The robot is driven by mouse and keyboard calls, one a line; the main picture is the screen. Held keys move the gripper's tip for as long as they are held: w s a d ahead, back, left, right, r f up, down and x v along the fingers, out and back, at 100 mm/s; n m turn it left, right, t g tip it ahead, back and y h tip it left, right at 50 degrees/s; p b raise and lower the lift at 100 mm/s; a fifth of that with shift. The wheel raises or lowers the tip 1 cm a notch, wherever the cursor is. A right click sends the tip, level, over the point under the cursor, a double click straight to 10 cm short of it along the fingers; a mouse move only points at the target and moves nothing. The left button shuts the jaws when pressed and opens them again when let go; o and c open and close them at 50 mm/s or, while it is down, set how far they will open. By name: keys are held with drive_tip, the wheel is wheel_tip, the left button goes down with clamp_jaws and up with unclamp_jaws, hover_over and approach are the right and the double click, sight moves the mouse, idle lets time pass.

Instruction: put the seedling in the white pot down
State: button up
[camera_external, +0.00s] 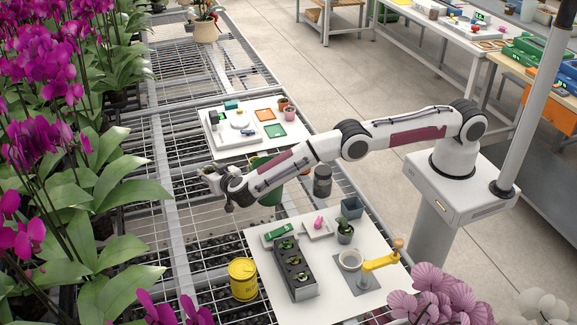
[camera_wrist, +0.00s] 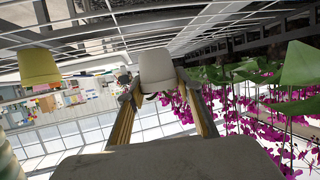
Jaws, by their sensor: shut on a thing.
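In the wrist view, which is upside down, the white pot (camera_wrist: 157,68) sits between the two fingertips of my gripper (camera_wrist: 159,84), which is shut on it. The pot's wider end is lower in that picture. The seedling is not clear there; only small dark bits show by the pot's lower edge. In the external view my gripper (camera_external: 211,178) is over the wire mesh bench at the left end of my outstretched arm. The pot cannot be made out clearly there.
A white board (camera_external: 335,302) holds a dark seedling block (camera_external: 281,262), with a yellow can (camera_external: 243,279) at its left edge. Orchids (camera_external: 50,140) crowd the left side.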

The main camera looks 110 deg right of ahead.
drive_tip(key=shift+f, duration=0.1)
drive_tip(key=shift+f, duration=1.95)
drive_tip(key=shift+f, duration=0.15)
drive_tip(key=o, duration=1.1)
drive_tip(key=shift+a, duration=0.1)
drive_tip(key=shift+a+r, duration=0.3)
drive_tip(key=shift+v, duration=5.6)
